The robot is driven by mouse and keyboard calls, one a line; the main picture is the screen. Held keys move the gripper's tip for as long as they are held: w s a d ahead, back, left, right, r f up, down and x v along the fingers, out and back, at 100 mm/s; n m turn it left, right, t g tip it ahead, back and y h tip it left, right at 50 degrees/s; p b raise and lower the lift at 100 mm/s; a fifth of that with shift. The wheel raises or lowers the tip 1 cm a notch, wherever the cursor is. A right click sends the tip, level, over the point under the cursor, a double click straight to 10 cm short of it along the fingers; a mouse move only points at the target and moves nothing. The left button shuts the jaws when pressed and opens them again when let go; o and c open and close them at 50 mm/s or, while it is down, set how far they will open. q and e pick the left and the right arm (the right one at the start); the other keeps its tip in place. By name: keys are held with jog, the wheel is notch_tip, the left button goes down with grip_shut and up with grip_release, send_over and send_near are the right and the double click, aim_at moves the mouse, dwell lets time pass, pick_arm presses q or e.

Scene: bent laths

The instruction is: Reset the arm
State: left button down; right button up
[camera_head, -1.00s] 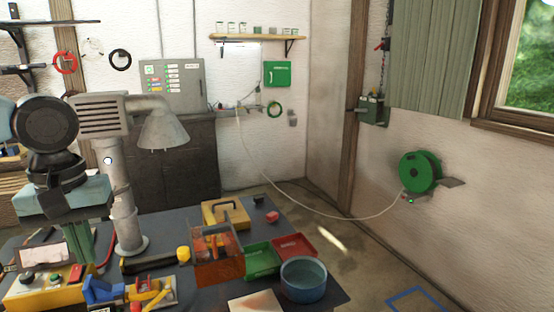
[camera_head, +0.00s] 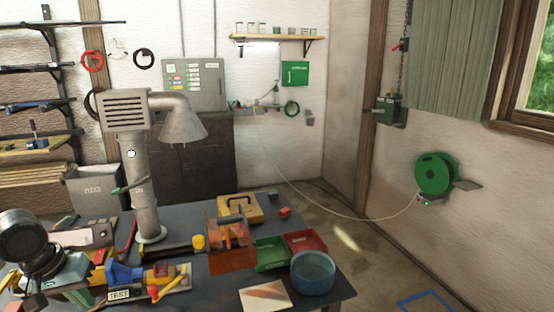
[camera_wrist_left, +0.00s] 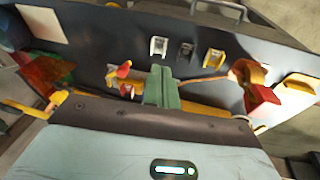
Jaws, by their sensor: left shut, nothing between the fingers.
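My left gripper (camera_head: 68,290) shows at the lower left of the head view, low over the near left part of the dark workbench (camera_head: 200,290). Its pale teal body is below a black round wrist joint. In the left wrist view its green fingers (camera_wrist_left: 161,88) are together with nothing between them, above the bench top and several small tools. I cannot tell the exact height over the bench. My right gripper is not in view.
A grey extraction pipe (camera_head: 145,190) with a hood stands on the bench. An orange tool caddy (camera_head: 230,258), a green tray (camera_head: 271,254), a red tray (camera_head: 307,243) and a blue round bowl (camera_head: 312,274) lie to the right. A green reel (camera_head: 436,173) hangs on the wall.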

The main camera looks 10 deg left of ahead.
pick_arm(q)
jog(key=s+a+f+m+t, duration=0.1)
jog(key=s+f, duration=0.2)
jog(key=f, duration=0.5)
jog(key=s+a+f+t, duration=0.1)
jog(key=s+f, duration=0.2)
jog(key=f, duration=0.4)
jog(key=s+d+f+m, duration=0.1)
jog(key=s+d+f, duration=0.25)
jog(key=f, duration=0.25)
jog(key=s+d+f+m, duration=0.1)
jog(key=s+d+f, duration=0.1)
jog(key=s+f, duration=0.3)
jog(key=s+d+f+m+t, duration=0.1)
jog(key=s+d+f+t, duration=0.1)
jog(key=d, duration=0.9)
jog(key=s+d+f+m+t+h, duration=0.1)
jog(key=s+d+f, duration=0.3)
jog(key=d, duration=0.8)
jog(key=shift+s+f+m+t, duration=0.35)
jog(key=shift+s+m+t, duration=0.15)
jog(key=shift+s+m, duration=0.3)
jog(key=shift+a, duration=0.1)
